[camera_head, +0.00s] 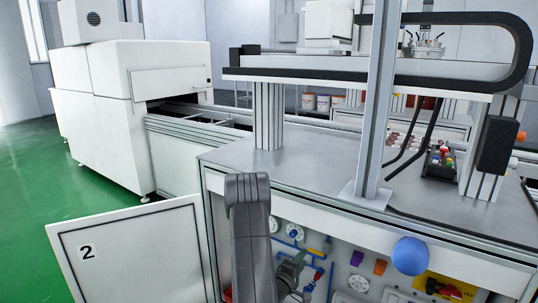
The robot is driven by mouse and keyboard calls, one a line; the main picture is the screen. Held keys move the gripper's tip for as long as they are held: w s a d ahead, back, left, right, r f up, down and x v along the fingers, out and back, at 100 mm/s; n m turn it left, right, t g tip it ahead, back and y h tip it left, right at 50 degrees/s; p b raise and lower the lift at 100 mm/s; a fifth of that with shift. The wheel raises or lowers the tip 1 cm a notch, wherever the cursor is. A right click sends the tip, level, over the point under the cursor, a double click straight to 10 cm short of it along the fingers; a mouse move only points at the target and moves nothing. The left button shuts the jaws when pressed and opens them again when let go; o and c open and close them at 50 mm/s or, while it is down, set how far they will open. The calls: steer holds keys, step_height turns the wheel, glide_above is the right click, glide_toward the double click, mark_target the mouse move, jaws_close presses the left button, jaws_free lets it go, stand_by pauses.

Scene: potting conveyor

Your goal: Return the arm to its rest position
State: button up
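A dark grey link of my arm (250,235) stands upright at the lower middle, in front of the open cabinet under the grey worktop (310,165). Its upper end overlaps the worktop's front edge in the picture. I cannot make out my gripper in this view, so I cannot see whether it is open or shut, or whether it holds anything.
An open cabinet door marked 2 (130,255) juts out at the lower left. A metal post (377,100) rises from the worktop. A blue ball (410,256) is at the front right. A white machine (125,110) stands back left. Green floor (30,190) is clear at left.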

mark_target(310, 249)
steer(key=b+x, duration=0.1)
steer(key=x, duration=0.7)
steer(key=shift+w+d, duration=0.25)
steer(key=shift+d, duration=0.1)
steer(key=shift+s+a+r+m, duration=0.15)
steer(key=shift+r+m, duration=0.25)
steer(key=shift+m, duration=0.4)
steer(key=shift+r+m+b, duration=0.3)
steer(key=shift+m+b, duration=0.1)
steer(key=shift+m, duration=0.4)
